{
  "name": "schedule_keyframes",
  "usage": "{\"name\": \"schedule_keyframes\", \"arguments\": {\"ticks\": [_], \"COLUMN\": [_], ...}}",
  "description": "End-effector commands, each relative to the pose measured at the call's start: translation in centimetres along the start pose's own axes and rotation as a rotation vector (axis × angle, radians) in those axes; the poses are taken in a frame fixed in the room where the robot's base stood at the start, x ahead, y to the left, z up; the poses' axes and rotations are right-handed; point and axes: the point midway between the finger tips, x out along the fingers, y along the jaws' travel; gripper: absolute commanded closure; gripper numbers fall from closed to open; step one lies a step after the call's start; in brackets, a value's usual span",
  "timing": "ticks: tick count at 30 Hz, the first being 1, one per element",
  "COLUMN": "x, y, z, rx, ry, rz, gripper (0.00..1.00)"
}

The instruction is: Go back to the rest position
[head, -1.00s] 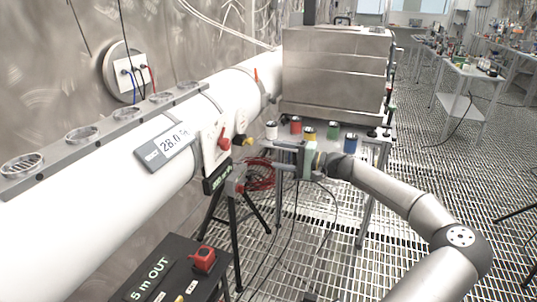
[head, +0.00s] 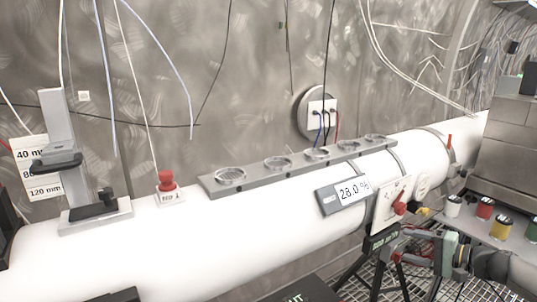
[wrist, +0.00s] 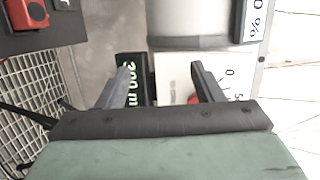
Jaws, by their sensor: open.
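My gripper (head: 398,246) shows at the lower right of the head view, beside the white pipe (head: 300,235) and just below a pale panel with a red lever (head: 400,208). In the wrist view my gripper (wrist: 163,72) has its two dark fingers spread apart with nothing held between them. Past the fingertips are the white panel (wrist: 175,75) and a black label plate (wrist: 133,75). A bit of red shows by the right finger. I cannot tell whether the fingers touch anything.
A grey display (head: 345,192) reads 28.0 % on the pipe. A rail with several round cups (head: 278,162) lies along the pipe's top. Several coloured cans, one red (head: 485,208), stand on a shelf at right. A black box with a red part (wrist: 27,14) is at the wrist view's upper left.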

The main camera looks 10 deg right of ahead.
Motion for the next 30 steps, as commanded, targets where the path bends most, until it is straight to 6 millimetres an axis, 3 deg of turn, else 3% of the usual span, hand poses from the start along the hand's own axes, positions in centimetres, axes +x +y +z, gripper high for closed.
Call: {"name": "schedule_keyframes", "arguments": {"ticks": [1, 5, 6, 10, 14, 18, 24, 30], "x": [3.6, 10.4, 12.0, 14.4, 13.8, 11.5, 6.7, 2.5], "y": [0.2, 2.3, 2.9, 4.7, 5.0, 3.7, 0.5, -1.4], "z": [2.5, 9.6, 12.1, 19.7, 25.8, 31.0, 37.0, 41.2], "rx": [-0.017, -0.065, -0.09, -0.186, -0.304, -0.447, -0.656, -0.801], "ry": [-0.082, -0.272, -0.332, -0.491, -0.59, -0.638, -0.632, -0.617], "rz": [0.086, 0.321, 0.405, 0.666, 0.893, 1.084, 1.233, 1.241], "gripper": [0.4, 0.4, 0.4, 0.4, 0.4, 0.4, 0.4, 0.4]}}
